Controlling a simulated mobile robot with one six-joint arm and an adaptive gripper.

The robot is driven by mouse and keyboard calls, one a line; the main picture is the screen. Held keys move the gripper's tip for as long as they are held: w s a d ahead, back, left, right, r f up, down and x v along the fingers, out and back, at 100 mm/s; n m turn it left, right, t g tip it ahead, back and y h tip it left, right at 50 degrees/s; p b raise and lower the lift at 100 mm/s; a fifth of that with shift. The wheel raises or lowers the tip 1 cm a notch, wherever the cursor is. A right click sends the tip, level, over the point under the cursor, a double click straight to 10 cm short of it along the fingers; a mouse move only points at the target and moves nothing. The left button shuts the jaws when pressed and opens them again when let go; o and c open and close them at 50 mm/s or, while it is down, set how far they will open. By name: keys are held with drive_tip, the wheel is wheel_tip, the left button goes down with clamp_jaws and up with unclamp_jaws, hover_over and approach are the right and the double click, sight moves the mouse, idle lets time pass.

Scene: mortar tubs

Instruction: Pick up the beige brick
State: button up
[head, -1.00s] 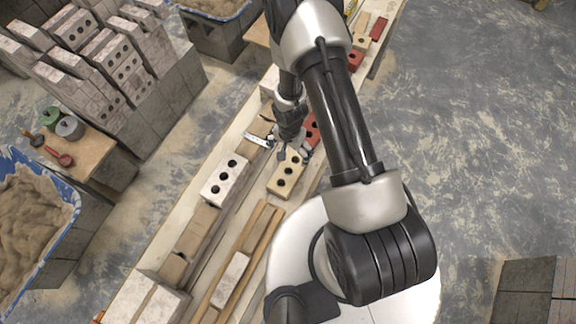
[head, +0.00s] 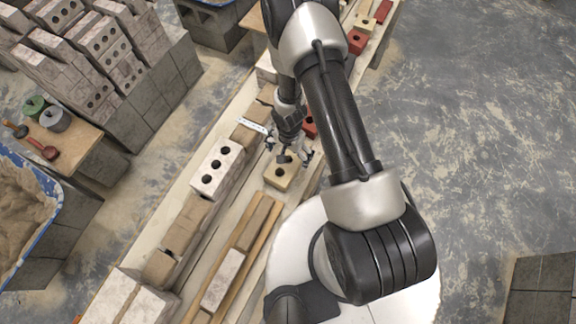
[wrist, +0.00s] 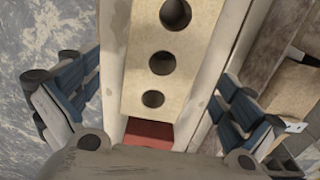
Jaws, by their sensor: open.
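The beige brick (head: 271,177) lies on the plank with round holes in its top face. In the wrist view the beige brick (wrist: 137,62) runs up the middle of the picture, with three dark holes showing. My gripper (head: 289,153) hangs over the far part of the brick and hides some of it. In the wrist view my gripper (wrist: 155,98) is open, with one finger on each side of the brick and a visible gap to both. Nothing is held.
A red brick (head: 309,126) lies just beyond the beige brick. A pale brick with holes (head: 208,182) stands to its left, and timber strips (head: 247,235) lie in front. A tub of mortar (head: 20,205) and a table with tools (head: 75,140) stand at left. The right floor is mostly clear.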

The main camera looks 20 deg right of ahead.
sight(288, 159)
drive_tip(key=shift+a+f+b, duration=0.2)
drive_tip(key=shift+f+b, duration=2.55)
drive_tip(key=shift+f, duration=0.25)
drive_tip(key=c, duration=2.2)
